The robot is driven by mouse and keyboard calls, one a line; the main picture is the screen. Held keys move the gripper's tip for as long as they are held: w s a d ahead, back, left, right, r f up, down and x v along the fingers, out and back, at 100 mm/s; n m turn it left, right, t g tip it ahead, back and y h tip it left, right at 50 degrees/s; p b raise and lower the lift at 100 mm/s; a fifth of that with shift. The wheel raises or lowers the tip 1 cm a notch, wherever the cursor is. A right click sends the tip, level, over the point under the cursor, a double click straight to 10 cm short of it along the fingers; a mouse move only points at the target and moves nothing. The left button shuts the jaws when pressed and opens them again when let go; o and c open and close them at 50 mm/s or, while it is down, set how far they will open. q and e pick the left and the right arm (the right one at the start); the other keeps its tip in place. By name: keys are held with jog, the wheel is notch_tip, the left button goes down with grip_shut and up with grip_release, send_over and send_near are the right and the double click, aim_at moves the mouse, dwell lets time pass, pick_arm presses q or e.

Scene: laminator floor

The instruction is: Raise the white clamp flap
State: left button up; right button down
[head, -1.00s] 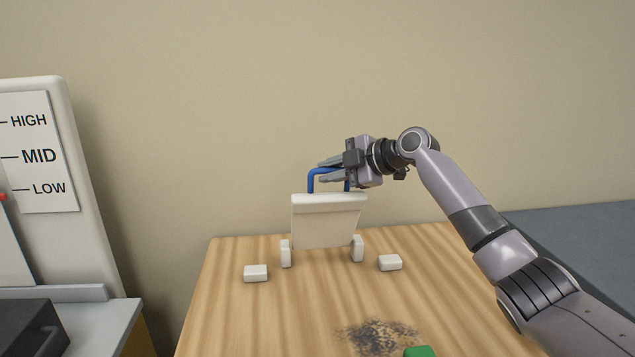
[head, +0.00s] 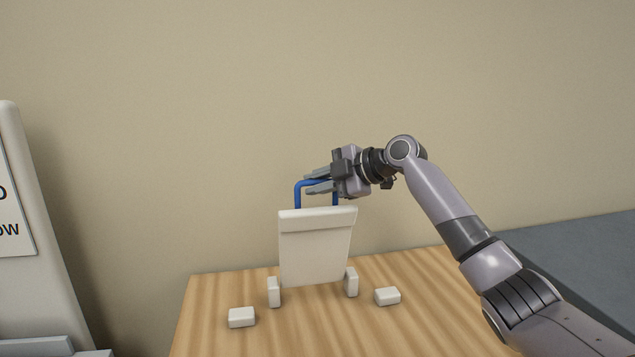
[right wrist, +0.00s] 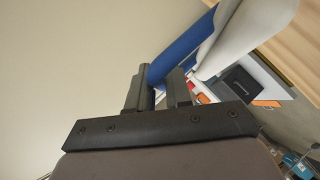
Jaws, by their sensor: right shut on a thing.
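The white clamp flap (head: 315,252) stands raised, near upright, between two small white hinge blocks on the wooden table. A blue bar handle (head: 298,192) rises from its top edge. My right gripper (head: 318,184) is shut on the blue handle, reaching in from the right. In the right wrist view, the fingers (right wrist: 158,95) close on the blue handle (right wrist: 182,52), and the white flap (right wrist: 240,38) is beside it. My left gripper is not in view.
White blocks lie on the table at left (head: 241,317) and right (head: 387,296) of the hinges. A white panel with printed labels (head: 18,195) stands at the far left. A plain wall is behind, and a grey surface (head: 560,270) is at the right.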

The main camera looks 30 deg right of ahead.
jog(key=shift+w+d+r, duration=0.1)
jog(key=shift+d+r, duration=0.1)
jog(key=shift+r, duration=0.2)
jog(key=c, duration=1.2)
grip_release()
jog(key=shift+w+f, duration=0.1)
jog(key=shift+w, duration=0.05)
jog(key=shift+o, duration=0.2)
jog(key=shift+w+f, duration=0.15)
jog(key=shift+f, duration=0.05)
jog(key=shift+s+d+r, duration=0.15)
jog(key=shift+s+d, duration=0.05)
jog(key=shift+s, duration=0.25)
jog(key=b+v, duration=0.1)
jog(key=v, duration=0.4)
jog(key=shift+s+d+b, duration=0.1)
jog(key=shift+b, duration=0.2)
jog(key=shift+s+d+r, duration=0.2)
jog(key=shift+s+r, duration=0.15)
jog(key=shift+s, duration=0.05)
